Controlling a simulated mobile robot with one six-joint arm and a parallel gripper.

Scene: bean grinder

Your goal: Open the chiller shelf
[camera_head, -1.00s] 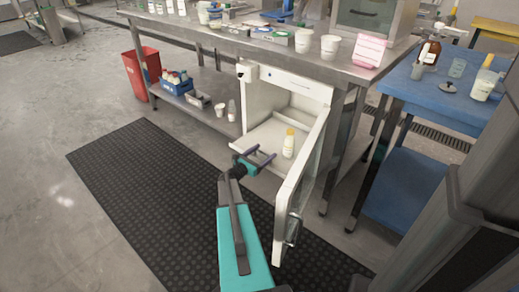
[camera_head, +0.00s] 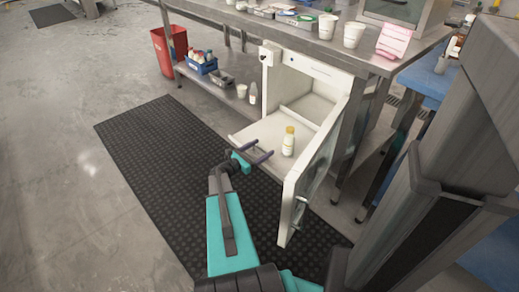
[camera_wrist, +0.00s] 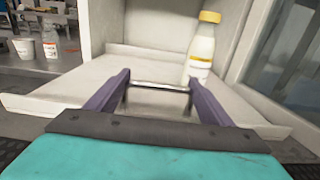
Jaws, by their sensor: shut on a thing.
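The white chiller shelf (camera_head: 262,133) extends out past the front of the open white chiller cabinet (camera_head: 306,82). The shelf also shows in the wrist view (camera_wrist: 60,88). My gripper (camera_head: 256,152) is at the shelf's front edge. In the wrist view my gripper (camera_wrist: 155,95) has its two purple fingers on either side of a thin bar-like handle (camera_wrist: 158,87) and is shut on it. A bottle with a yellow cap (camera_head: 288,143) stands upright on the shelf, beside the right finger in the wrist view (camera_wrist: 201,48).
The chiller door (camera_head: 307,185) stands open to the right of the shelf. A steel table (camera_head: 255,24) with cups is above the cabinet. A blue crate (camera_head: 201,67) and a red bin (camera_head: 168,50) are at the left. The black floor mat (camera_head: 160,150) in front is clear.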

